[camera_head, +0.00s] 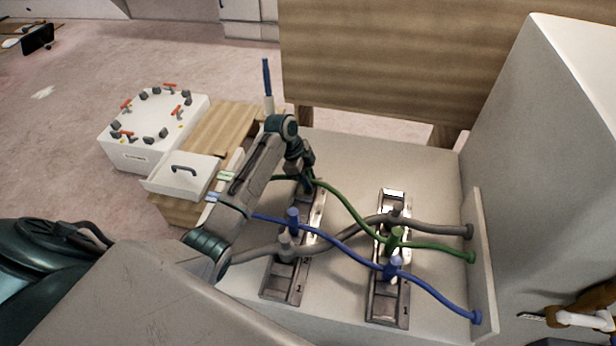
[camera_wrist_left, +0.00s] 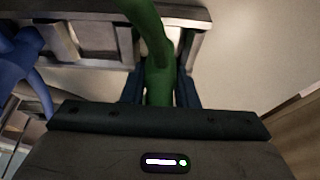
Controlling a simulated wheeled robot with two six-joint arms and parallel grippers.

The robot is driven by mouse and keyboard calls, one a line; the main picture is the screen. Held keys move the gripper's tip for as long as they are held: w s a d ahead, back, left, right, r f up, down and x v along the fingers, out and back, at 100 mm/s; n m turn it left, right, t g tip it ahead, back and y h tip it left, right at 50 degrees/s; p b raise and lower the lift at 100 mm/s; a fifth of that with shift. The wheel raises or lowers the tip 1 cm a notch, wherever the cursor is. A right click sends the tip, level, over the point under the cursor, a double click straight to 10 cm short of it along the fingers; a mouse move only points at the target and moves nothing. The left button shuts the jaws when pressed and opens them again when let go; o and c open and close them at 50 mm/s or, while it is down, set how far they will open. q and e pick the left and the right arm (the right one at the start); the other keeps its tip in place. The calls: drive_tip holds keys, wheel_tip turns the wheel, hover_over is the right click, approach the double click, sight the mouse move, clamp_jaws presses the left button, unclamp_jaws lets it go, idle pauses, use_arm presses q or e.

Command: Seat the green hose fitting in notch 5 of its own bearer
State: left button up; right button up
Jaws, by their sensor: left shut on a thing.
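I cannot tell whether the fitting touches a notch. The green hose runs through a green holder (camera_head: 395,241) on the right bearer (camera_head: 388,308) to the white wall. My right gripper is not in view.
A blue hose (camera_head: 340,238) and a grey hose (camera_head: 335,238) cross both bearers; the blue one also shows in the wrist view (camera_wrist_left: 22,60). A white box with red-handled valves (camera_head: 155,125) and a white drawer (camera_head: 180,175) stand left. A wooden panel (camera_head: 400,65) stands behind.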

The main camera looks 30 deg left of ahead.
use_arm(q)
drive_tip(key=shift+f, duration=0.3)
drive_tip(key=o, duration=1.1)
drive_tip(key=shift+a+r+b, duration=0.25)
drive_tip(key=shift+r+b, duration=0.1)
drive_tip(key=shift+r, duration=0.1)
drive_tip(key=b+v, duration=0.2)
drive_tip(key=v, duration=0.8)
drive_tip(key=shift+d, duration=0.1)
drive_tip(key=shift+f, duration=0.1)
